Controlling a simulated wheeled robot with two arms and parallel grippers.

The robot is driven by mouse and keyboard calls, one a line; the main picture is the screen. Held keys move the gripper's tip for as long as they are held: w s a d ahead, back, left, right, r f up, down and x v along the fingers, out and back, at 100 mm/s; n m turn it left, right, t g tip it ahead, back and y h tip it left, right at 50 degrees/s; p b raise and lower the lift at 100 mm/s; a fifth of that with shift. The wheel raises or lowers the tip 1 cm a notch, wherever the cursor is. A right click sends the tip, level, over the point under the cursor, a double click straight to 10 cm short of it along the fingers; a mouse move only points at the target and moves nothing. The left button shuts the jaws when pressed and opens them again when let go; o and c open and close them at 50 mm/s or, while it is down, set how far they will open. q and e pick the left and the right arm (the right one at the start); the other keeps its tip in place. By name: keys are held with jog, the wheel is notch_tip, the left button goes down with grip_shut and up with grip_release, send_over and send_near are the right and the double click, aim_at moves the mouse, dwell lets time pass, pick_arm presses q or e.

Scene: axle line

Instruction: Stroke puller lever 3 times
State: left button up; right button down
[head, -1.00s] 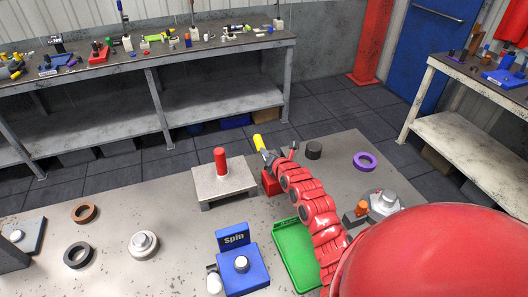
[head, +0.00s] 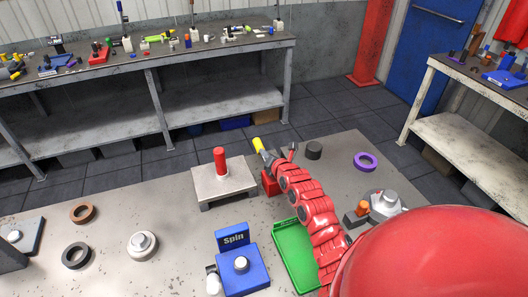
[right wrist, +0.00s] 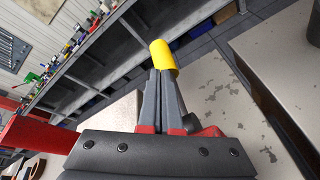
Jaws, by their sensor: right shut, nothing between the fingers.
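The puller lever shows as a short yellow grip (head: 258,144) at the far edge of the table, above a red base (head: 269,184) mostly hidden by my right arm. My right gripper (head: 267,156) is shut, with its fingertips right at the near end of the yellow grip. In the right wrist view, the shut fingers (right wrist: 160,76) point at the yellow grip (right wrist: 163,57), which lies just beyond the tips. Nothing is between the fingers. I cannot tell whether the tips touch the grip. The lever's shaft is hidden. My left gripper is not in view.
A grey stand with a red post (head: 220,162) is left of the lever. A green tray (head: 292,252) and a blue Spin box (head: 243,272) are nearer. A black cylinder (head: 314,150) and purple ring (head: 365,161) are to the right. The table's left middle has free room.

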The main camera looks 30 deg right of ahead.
jog(key=shift+f+b, duration=0.3)
jog(key=shift+b, duration=0.05)
dwell(0.8)
jog(key=shift+r+p, duration=0.4)
jog(key=shift+p, duration=0.65)
jog(key=shift+s+r+p, duration=0.2)
jog(key=shift+r+p, duration=0.4)
jog(key=shift+p, duration=0.2)
jog(key=shift+s+a+r+p, duration=0.1)
jog(key=shift+s+r+p, duration=0.25)
jog(key=shift+p, duration=0.55)
jog(key=shift+s+a+r+p, duration=0.15)
jog(key=shift+r+p, duration=0.35)
jog(key=shift+p, duration=0.4)
jog(key=r+p, duration=0.1)
jog(key=p, duration=0.1)
jog(key=s+r+p, duration=0.1)
jog(key=r+p, duration=0.1)
jog(key=p, duration=0.1)
jog(key=s+r+p, duration=0.1)
jog(key=p, duration=0.1)
jog(key=shift+a+r+p, duration=0.2)
jog(key=shift+r+p, duration=0.15)
jog(key=shift+p, duration=0.05)
